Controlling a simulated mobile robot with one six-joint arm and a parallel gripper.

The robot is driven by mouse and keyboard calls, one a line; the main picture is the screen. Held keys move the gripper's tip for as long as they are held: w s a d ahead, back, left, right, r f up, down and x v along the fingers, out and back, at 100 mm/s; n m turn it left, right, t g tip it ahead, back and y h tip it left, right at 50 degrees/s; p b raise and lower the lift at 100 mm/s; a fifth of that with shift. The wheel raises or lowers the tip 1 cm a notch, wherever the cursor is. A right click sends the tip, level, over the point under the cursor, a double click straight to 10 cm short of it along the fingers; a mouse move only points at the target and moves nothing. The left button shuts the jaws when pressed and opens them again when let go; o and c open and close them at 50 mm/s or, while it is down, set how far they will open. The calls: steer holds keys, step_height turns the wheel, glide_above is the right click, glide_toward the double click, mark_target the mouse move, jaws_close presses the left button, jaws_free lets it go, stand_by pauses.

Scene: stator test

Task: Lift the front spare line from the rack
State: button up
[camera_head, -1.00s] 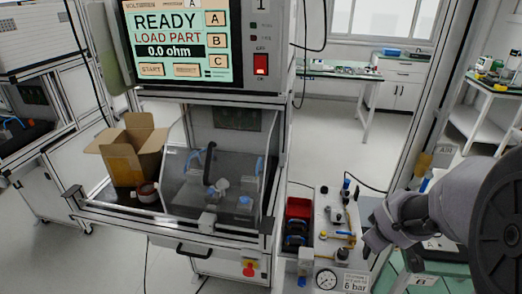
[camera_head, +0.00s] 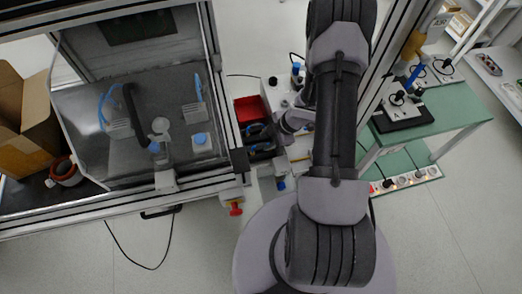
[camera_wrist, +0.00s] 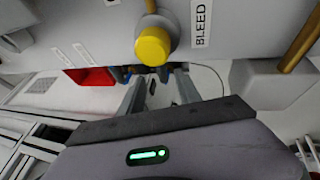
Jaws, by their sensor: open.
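A dark rack (camera_head: 262,154) stands just below a red bin in the head view, beside the pneumatic panel. Dark pieces with small blue parts show in it; I cannot separate a front spare line clearly from the others. My gripper (camera_head: 277,134) is at the rack's right side, pointing left, and my arm hides part of the panel. In the wrist view my gripper (camera_wrist: 158,88) has its two fingers apart with a gap between them. Small dark and blue parts show beyond the fingertips, partly hidden by the panel and a yellow knob. No held thing is visible.
The red bin (camera_head: 250,108) adjoins the rack. The yellow bleed knob (camera_wrist: 153,45) juts out close above the fingers in the wrist view. The test enclosure (camera_head: 150,120) is at left with an open cardboard box (camera_head: 28,125). A green bench (camera_head: 440,110) is at right.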

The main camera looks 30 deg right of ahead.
mark_target(262, 144)
steer(key=b+x, duration=0.1)
steer(key=x, duration=0.1)
steer(key=b+x, duration=0.2)
steer(key=x, duration=0.1)
steer(key=shift+s+a+f+b, duration=0.15)
steer(key=shift+f+b, duration=0.15)
steer(key=shift+r, duration=0.2)
jaws_close()
steer(key=shift+r, duration=0.15)
